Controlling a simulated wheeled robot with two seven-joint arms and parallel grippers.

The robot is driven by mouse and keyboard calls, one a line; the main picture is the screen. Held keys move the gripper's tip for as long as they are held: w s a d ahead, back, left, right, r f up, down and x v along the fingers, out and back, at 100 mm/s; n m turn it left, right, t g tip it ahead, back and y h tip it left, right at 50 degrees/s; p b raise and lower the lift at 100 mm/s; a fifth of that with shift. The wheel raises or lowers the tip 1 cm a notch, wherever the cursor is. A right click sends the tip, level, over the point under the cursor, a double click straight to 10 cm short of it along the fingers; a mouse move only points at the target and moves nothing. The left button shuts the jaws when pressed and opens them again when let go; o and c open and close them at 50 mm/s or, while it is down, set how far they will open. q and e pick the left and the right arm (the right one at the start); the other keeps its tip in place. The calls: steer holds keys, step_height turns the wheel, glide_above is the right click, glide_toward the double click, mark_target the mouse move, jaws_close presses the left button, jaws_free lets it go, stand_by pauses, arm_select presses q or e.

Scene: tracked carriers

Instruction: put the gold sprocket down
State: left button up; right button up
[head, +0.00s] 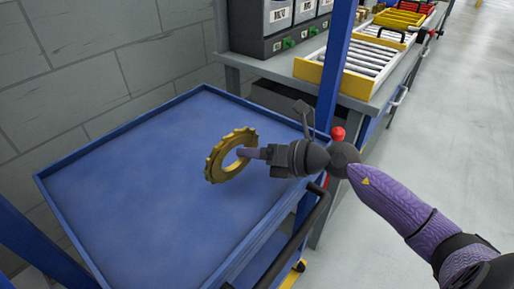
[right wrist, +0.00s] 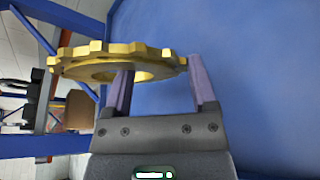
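The gold sprocket (head: 217,165) is a toothed ring, held tilted over the blue tray top of a cart (head: 150,160). My right gripper (head: 246,153) reaches in from the right and is shut on the sprocket's rim. In the right wrist view the sprocket (right wrist: 85,62) lies across the fingers (right wrist: 160,80), one through its hole and one outside the rim. Whether its lower edge touches the tray is hard to tell. My left gripper is not in view.
The tray is otherwise bare, with a low raised rim. A dark handle bar (head: 298,240) and a blue post (head: 334,65) stand on its right side. Behind is a grey bench with a roller conveyor (head: 350,70) and dark bins (head: 285,35). A block wall (head: 100,70) borders the left.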

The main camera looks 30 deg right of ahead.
steer(key=shift+s+d+r, duration=0.1)
steer(key=shift+s+d, duration=0.05)
steer(key=o, duration=0.4)
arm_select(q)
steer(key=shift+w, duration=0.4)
arm_select(e)
steer(key=shift+o, duration=0.2)
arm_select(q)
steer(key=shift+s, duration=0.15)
